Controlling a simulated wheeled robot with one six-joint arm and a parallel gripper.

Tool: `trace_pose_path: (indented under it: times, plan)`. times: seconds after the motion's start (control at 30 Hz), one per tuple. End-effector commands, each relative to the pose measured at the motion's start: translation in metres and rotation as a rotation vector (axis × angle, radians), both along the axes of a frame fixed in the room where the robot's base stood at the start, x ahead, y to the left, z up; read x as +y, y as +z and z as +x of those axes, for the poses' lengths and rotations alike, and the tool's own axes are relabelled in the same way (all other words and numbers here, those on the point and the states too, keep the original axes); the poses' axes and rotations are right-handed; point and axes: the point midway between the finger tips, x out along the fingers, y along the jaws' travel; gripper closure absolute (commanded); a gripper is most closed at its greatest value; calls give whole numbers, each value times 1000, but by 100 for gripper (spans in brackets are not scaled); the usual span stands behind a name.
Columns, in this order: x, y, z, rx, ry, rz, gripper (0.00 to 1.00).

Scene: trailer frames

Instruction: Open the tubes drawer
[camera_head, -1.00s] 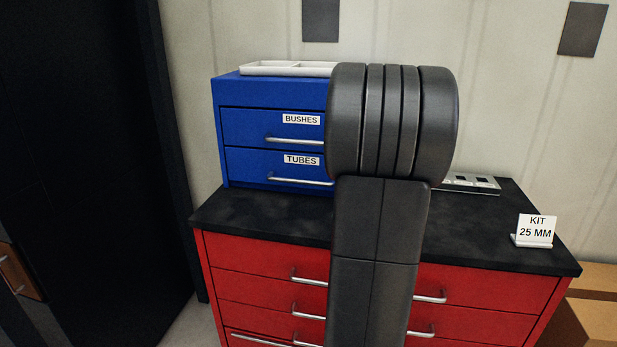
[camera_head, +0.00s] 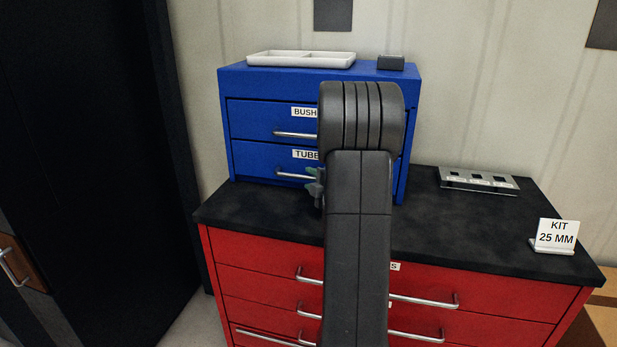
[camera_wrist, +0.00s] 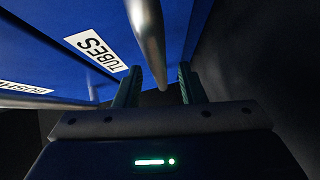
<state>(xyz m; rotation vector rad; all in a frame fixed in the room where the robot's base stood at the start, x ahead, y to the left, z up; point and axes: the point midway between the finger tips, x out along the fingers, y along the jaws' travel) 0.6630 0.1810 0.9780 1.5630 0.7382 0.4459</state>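The blue cabinet (camera_head: 290,77) stands on the black worktop. Its lower drawer, the tubes drawer (camera_head: 250,160), looks shut, with a silver bar handle (camera_head: 292,175). My arm hides the drawer's right part and some of its label. My gripper (camera_head: 315,186) is at the handle, partly hidden behind my arm. In the wrist view my gripper (camera_wrist: 160,88) has its two green fingers apart. The handle bar (camera_wrist: 148,35) runs into the space between them, with the TUBES label (camera_wrist: 97,50) to the left. I cannot tell whether a finger touches the bar.
The bushes drawer (camera_head: 250,118) with its own handle is directly above. A white tray (camera_head: 300,60) lies on the cabinet. A slotted metal plate (camera_head: 478,188) and a kit sign (camera_head: 556,233) stand on the worktop (camera_head: 450,230) at right. Red drawers (camera_head: 250,258) are below.

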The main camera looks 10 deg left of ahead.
Motion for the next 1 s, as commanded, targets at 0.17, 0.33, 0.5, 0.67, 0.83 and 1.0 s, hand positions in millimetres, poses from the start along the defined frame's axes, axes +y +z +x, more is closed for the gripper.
trace_pose_path:
  times: [0.17,0.33,0.5,0.67,0.83,1.0]
  plan:
    - [12,-2,12,-1,1,1,64]
    - [14,-3,15,1,-1,1,64]
    - [14,-3,15,1,-1,1,64]
    - [14,-3,15,1,-1,1,93]
    - [14,-3,15,1,-1,1,100]
    - [14,-4,12,1,0,1,100]
